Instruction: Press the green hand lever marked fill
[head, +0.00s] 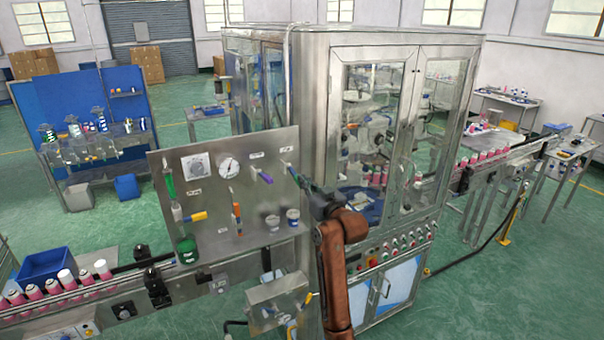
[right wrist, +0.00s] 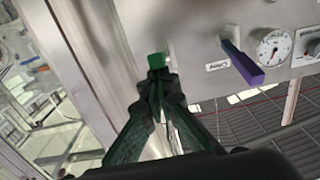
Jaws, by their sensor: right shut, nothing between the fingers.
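The grey control panel (head: 215,235) carries several coloured hand levers. A small green lever (head: 291,170) is at its upper right; its label is too small to read. In the right wrist view the green block (right wrist: 156,60) of this lever stands just beyond my fingertips. My right gripper (head: 309,188) is shut and empty, beside the panel's right edge; it also shows in the right wrist view (right wrist: 157,80). I cannot tell whether the fingertips touch the lever. My left gripper is not in view.
A purple lever (head: 264,177) is left of the small green lever; it also shows in the right wrist view (right wrist: 240,63). A glass-doored machine cabinet (head: 320,130) stands close behind my right gripper. Pink cans (head: 55,286) stand on the conveyor at lower left.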

